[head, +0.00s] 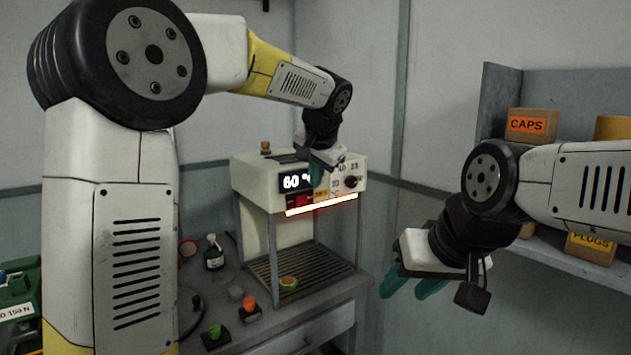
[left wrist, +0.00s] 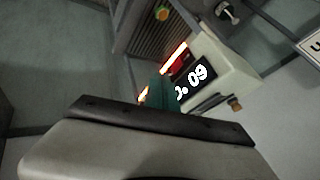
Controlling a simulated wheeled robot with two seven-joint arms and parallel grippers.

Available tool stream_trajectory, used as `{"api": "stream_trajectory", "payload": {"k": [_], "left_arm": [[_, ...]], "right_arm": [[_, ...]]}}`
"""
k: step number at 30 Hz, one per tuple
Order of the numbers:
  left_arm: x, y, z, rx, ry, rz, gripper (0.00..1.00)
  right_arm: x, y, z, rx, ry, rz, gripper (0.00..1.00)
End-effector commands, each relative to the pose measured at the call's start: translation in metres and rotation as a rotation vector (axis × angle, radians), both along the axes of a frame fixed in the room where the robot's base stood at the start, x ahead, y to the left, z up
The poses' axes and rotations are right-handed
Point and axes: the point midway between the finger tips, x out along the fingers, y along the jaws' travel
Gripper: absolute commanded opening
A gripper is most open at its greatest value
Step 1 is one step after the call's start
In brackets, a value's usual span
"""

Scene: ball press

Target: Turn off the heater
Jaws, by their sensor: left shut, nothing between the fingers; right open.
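The heater (head: 255,175) is a pale box on legs over a slatted grate. A small red part (head: 300,201) shows below the display. My left gripper (head: 317,176) is shut and empty, close in front of the face, right of the display; I cannot tell whether it touches. In the left wrist view its teal fingers (left wrist: 158,86) overlap the glowing bar. My right gripper (head: 408,290) is open and empty, right of the heater.
A green and orange round item (head: 288,283) lies on the grate. A bottle (head: 214,253) and green and orange pieces on dark bases stand on the counter, left. A shelf at right holds a CAPS box (head: 530,124) and a PLUGS box (head: 590,248).

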Motion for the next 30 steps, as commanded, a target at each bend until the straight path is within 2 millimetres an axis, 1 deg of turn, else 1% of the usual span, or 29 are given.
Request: {"api": "stream_trajectory", "payload": {"k": [23,26,30], "left_arm": [[-0.001,-0.002,-0.002,-0.002,-0.007,-0.005,0.0],[0.003,-0.001,-0.008,-0.001,-0.006,-0.005,0.0],[0.016,0.0,-0.027,-0.001,-0.004,-0.005,0.0]], "right_arm": [[0.0,0.0,0.0,0.0,0.0,0.0,0.45],[0.0,0.0,0.0,0.0,0.0,0.0,0.45],[0.0,0.0,0.0,0.0,0.0,0.0,0.45]]}}
